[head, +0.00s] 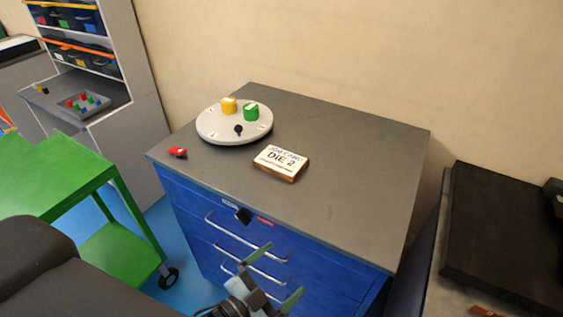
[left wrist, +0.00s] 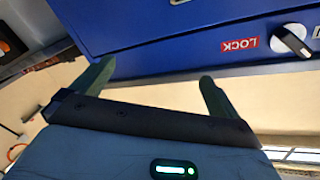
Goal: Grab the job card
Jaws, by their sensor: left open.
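The job card (head: 281,162) is a white card reading "JOB CARD DIE 2" with a brown wooden edge. It lies on the grey top of the blue drawer cabinet (head: 345,190), near the front middle. My left gripper (head: 276,272) is open and empty in front of the cabinet's drawers, below the level of the top and below the card in the picture. In the left wrist view its two green fingers (left wrist: 153,84) are spread apart with nothing between them. The card is not in the left wrist view. My right gripper is not in view.
A round grey disc (head: 235,131) with yellow and green pieces and a black knob stands behind the card. A red object (head: 178,152) lies at the top's left edge. Drawer handles (head: 240,230) and a black knob (head: 244,215) are on the front. A green cart (head: 60,180) stands left.

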